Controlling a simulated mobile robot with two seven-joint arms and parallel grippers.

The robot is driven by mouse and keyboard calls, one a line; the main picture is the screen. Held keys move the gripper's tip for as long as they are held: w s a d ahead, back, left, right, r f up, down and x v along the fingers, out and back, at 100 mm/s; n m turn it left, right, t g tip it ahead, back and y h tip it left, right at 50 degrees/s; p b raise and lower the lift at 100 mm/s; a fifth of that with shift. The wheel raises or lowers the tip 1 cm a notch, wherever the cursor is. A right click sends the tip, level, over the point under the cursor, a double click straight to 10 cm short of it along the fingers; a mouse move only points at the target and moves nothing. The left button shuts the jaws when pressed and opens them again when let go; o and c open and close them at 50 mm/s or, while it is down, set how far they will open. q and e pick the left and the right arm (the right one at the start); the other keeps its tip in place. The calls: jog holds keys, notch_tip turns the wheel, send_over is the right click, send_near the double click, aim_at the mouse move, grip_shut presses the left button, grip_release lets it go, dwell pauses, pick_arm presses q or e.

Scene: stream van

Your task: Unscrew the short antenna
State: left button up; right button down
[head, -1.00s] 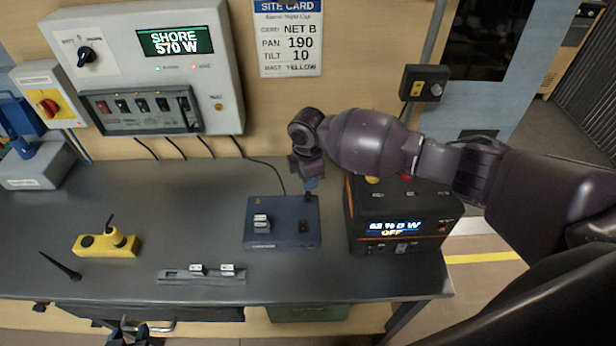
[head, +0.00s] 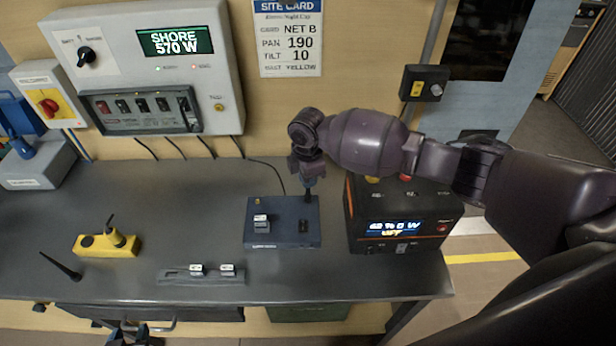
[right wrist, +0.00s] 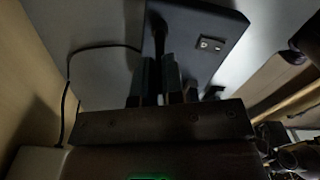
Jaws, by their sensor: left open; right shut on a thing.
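A dark blue box (head: 284,236) stands on the grey workbench. The short antenna, a black stub, stands upright at the box's back right corner (right wrist: 158,38) and is partly hidden by my right gripper. My right gripper (head: 308,186) comes down from above, shut on the short antenna; its fingers (right wrist: 160,78) also show in the right wrist view. The antenna's base appears to touch the box, but I cannot tell whether its thread is engaged. My left gripper (head: 132,335) is open and empty at the bottom edge, below the bench front.
A long black antenna (head: 62,267) lies at the bench's left. A yellow device (head: 107,245) and a grey strip with two white modules (head: 202,276) lie nearby. A black power unit (head: 400,220) stands close right of the box. The bench middle is clear.

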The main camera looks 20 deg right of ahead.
jog(key=shift+n, duration=1)
jog(key=shift+n, duration=0.3)
jog(key=shift+r, duration=1.1)
jog(key=shift+r, duration=1.45)
